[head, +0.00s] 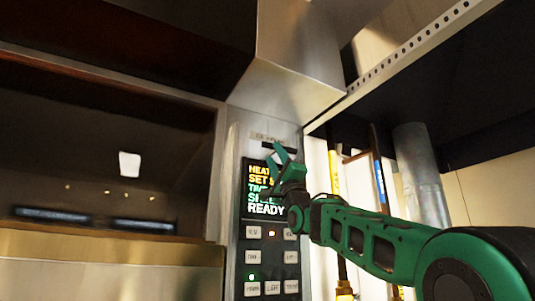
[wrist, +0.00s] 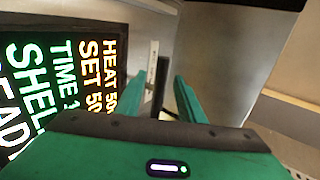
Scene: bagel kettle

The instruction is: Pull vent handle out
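The vent handle appears to be the narrow dark bar (wrist: 160,80) beside a pale label strip (wrist: 152,62) on the steel control panel. In the head view a dark bar (head: 290,149) shows just under the label, partly behind my gripper. My gripper (head: 280,158) is in front of the panel's upper part, near this bar. In the wrist view its two green fingers (wrist: 163,92) are apart, with the dark bar between and beyond them. Nothing is seen held. I cannot tell whether a finger touches the bar.
A lit display (head: 257,190) sits below the bar, with several buttons (head: 252,257) under it. A dark oven window (head: 100,140) is at left. A steel hood (head: 300,60) juts out above. A metal pipe (head: 420,175) and a yellow pipe (head: 336,185) stand at right.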

